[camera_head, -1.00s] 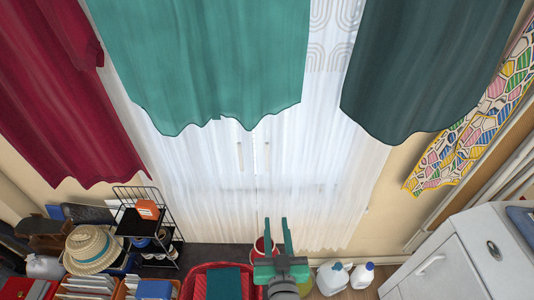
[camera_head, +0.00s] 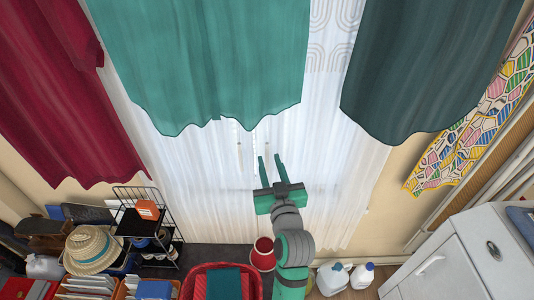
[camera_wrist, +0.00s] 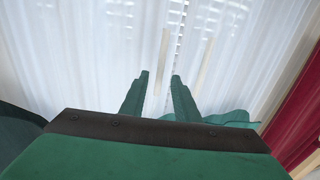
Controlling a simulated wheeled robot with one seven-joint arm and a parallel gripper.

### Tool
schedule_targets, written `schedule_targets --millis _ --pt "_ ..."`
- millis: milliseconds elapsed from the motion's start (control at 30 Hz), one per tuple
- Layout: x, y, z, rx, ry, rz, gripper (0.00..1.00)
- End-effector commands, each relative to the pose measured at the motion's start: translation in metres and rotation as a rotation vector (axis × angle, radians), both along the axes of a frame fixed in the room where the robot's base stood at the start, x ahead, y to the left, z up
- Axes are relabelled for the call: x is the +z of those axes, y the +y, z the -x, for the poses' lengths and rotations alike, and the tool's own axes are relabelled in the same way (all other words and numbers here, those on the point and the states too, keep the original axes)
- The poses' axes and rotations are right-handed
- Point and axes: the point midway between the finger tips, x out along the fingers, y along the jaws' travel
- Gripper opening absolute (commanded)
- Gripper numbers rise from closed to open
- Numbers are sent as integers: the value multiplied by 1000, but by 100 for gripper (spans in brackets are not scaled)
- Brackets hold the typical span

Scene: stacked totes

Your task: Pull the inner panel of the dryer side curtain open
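A dark teal curtain panel (camera_head: 420,65) hangs on the dryer side, at upper right in the head view, with a wavy free lower edge. A patterned multicoloured curtain (camera_head: 470,130) hangs to its right, nearer the dryer (camera_head: 450,262). My gripper (camera_head: 271,158) is raised in front of the white sheer curtain (camera_head: 335,180), left of and below the dark teal panel, apart from it. In the wrist view my gripper (camera_wrist: 160,76) has its two fingers apart with nothing between them, and the sheer curtain (camera_wrist: 85,55) beyond.
A green curtain (camera_head: 205,60) hangs at upper middle and a crimson curtain (camera_head: 50,100) at left. Below stand a red bucket (camera_head: 263,252), a red basket (camera_head: 190,285), white jugs (camera_head: 333,277), a wire rack (camera_head: 145,225) and a straw hat (camera_head: 92,248).

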Motion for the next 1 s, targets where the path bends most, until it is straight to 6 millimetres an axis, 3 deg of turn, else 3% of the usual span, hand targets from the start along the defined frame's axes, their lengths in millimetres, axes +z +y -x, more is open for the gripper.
schedule_targets --millis 100,300,700,833,1000 --pt "1 4 -20 1 0 0 29" --pt "0 8 -40 -1 0 -1 29" --pt "0 9 -46 -1 0 -1 29" --pt "0 9 -46 -1 0 -1 0" --pt "0 9 -46 -1 0 -1 0"
